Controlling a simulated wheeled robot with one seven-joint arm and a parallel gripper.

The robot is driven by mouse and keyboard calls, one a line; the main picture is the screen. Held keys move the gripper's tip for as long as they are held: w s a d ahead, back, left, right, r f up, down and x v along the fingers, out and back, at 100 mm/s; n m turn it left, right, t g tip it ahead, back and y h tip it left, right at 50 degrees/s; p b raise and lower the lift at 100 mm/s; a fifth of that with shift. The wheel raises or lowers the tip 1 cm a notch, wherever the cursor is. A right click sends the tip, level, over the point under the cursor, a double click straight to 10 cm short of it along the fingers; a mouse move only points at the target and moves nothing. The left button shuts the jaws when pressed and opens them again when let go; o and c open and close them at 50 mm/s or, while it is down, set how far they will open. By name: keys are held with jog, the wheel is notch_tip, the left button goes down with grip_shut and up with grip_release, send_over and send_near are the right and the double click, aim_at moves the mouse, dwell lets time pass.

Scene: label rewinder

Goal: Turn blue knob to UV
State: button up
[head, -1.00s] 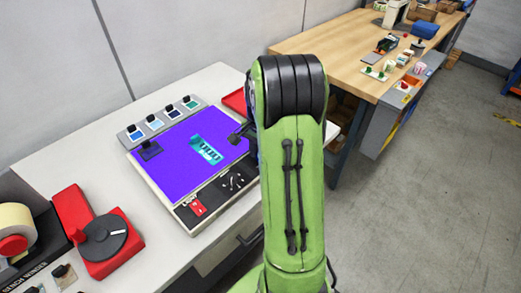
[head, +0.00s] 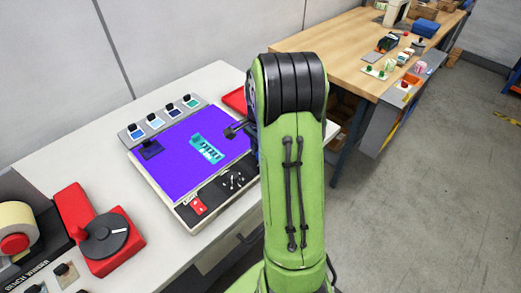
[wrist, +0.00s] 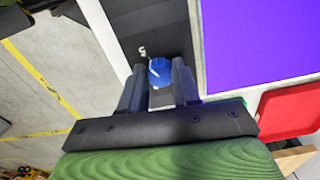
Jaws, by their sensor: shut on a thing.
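The blue knob (wrist: 160,72) sits on the dark control strip (wrist: 148,25) of the light panel. My gripper (wrist: 159,84) has a finger on each side of the knob and is shut on it. A white pointer line shows on the knob's upper left, near a small white label (wrist: 143,51) that seems to read UV; it is partly cut off. In the head view the control strip shows a dial with white marks (head: 233,180) and a red switch (head: 198,206). My arm hides the gripper there, and I cannot make out the knob.
The panel's lit surface (head: 180,180) glows violet, with a teal strip (head: 207,149) on it. Several colour-swatch blocks stand along its back. A red tray (head: 235,100) lies beyond it. A red device with a grey disc (head: 105,237) stands at left. A wooden bench (head: 320,45) is behind.

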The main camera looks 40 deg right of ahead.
jog(key=o, duration=1.1)
jog(key=shift+c, duration=0.2)
notch_tip(320, 180, up, 16)
jog(key=p, duration=0.3)
jog(key=shift+f, duration=0.1)
jog(key=s+a+r+n+t, duration=0.1)
jog(key=s+a+r+n, duration=0.1)
jog(key=a+r+n, duration=0.45)
jog(key=s+a+f+n+t, duration=0.1)
jog(key=s+a+n+t, duration=0.1)
jog(key=s+a+n, duration=0.4)
jog(key=s+a+f+n+t, duration=0.2)
jog(key=s+a+n, duration=0.4)
jog(key=a, duration=0.4)
jog(key=shift+s+a+f+t, duration=0.2)
jog(key=shift+s+f+t, duration=0.1)
jog(key=shift+s, duration=0.55)
